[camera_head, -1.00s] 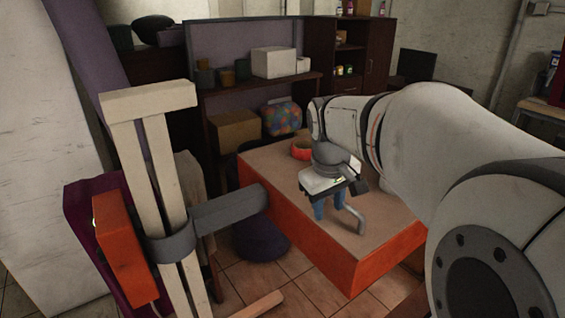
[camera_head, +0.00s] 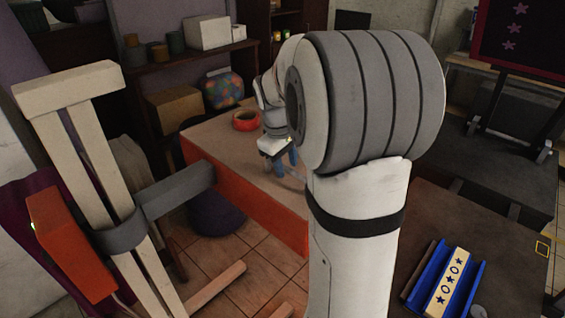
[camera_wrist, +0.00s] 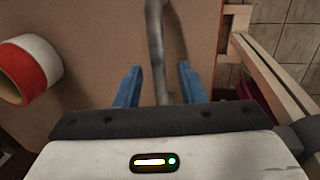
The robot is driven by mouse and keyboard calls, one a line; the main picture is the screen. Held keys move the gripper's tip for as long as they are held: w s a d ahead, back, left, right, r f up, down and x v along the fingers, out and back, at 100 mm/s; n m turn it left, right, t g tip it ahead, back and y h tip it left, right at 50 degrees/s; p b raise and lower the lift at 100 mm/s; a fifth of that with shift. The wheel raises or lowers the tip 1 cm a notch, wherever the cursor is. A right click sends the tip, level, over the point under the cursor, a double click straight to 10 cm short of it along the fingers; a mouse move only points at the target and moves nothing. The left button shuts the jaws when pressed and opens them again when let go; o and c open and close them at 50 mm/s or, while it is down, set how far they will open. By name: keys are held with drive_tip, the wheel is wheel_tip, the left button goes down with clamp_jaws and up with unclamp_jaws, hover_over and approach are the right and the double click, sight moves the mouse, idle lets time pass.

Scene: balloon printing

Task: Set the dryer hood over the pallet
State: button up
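The dryer hood appears to be the large orange-sided box with a flat brown top (camera_head: 215,142), joined by a grey arm to a wooden post on the left. A grey bent handle (camera_wrist: 157,50) stands on its top. My gripper (camera_head: 287,160) is over the hood's top, with its blue fingers apart; it also shows in the wrist view (camera_wrist: 160,82). The handle runs between the fingers with gaps on both sides. My arm hides part of the hood. I cannot tell for certain which surface is the pallet; a dark flat board (camera_head: 440,215) lies at the right.
A red-and-white tape roll (camera_head: 246,120) sits on the hood. The wooden post (camera_head: 75,140) carries a small orange box (camera_head: 70,245). A blue tray (camera_head: 435,285) with a star-printed strip lies at lower right. Shelves (camera_head: 180,60) stand behind.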

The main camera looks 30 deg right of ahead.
drive_tip(key=shift+c, duration=0.3)
clamp_jaws()
idle(0.3)
